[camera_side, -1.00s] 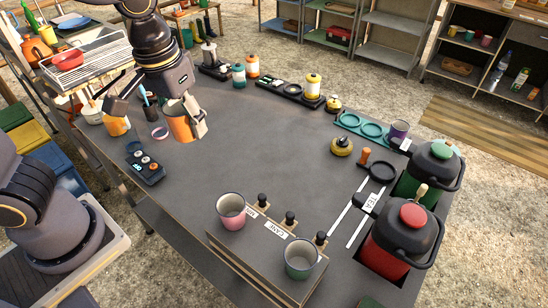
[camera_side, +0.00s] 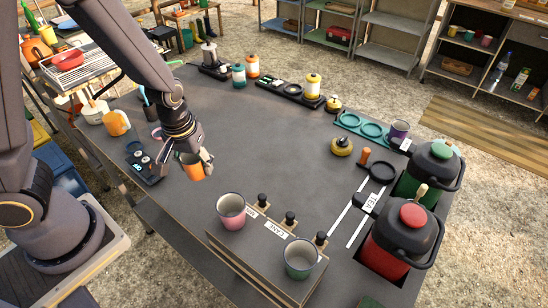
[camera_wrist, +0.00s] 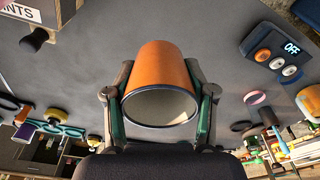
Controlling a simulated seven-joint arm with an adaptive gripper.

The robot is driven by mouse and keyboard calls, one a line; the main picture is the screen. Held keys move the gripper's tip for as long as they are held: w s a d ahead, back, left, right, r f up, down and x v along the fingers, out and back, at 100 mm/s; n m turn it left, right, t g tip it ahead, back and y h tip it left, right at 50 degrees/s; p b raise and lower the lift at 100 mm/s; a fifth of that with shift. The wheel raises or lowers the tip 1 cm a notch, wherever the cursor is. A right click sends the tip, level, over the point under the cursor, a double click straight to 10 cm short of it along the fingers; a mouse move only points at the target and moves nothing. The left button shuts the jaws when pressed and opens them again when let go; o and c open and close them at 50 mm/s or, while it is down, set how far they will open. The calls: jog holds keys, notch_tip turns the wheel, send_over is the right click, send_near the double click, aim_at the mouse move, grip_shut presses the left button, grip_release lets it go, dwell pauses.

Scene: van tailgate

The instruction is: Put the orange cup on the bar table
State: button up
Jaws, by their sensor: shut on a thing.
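The orange cup (camera_side: 193,171) is held between the two fingers of my gripper (camera_side: 197,160). In the wrist view, the cup (camera_wrist: 158,65) sits between the fingers (camera_wrist: 161,98), its dark rim and pale inside facing the camera. In the side view, the cup is over the left part of the dark grey bar table (camera_side: 265,145), right of the black control box. I cannot tell whether its base touches the table top; no clear contact shows.
A pink cup (camera_side: 231,210) and a green cup (camera_side: 299,258) stand on the front rack. Red (camera_side: 400,240) and green (camera_side: 430,170) jugs stand at right. The table's middle is clear.

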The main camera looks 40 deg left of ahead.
notch_tip(320, 180, down, 10)
jog(key=shift+r, duration=0.2)
jog(key=shift+f, duration=0.15)
jog(key=o, duration=1.2)
send_near(191, 161)
jog(key=f, duration=0.2)
jog(key=d+f, duration=0.1)
jog(key=f, duration=0.1)
jog(key=d+f, duration=0.1)
jog(key=f, duration=0.1)
jog(key=shift+s+d+f, duration=0.2)
jog(key=shift+s+f, duration=0.1)
jog(key=shift+f, duration=0.05)
jog(key=s+r+m+t, duration=0.1)
jog(key=s+r, duration=0.1)
jog(key=r, duration=0.4)
jog(key=s+a+r+m+t, duration=0.1)
jog(key=s+r+m+t, duration=0.1)
jog(key=r, duration=0.4)
jog(key=s+r+m+t, duration=0.1)
jog(key=s+r+m, duration=0.1)
jog(key=r, duration=0.5)
jog(key=shift+s+a+h, duration=0.3)
jog(key=shift+s, duration=0.2)
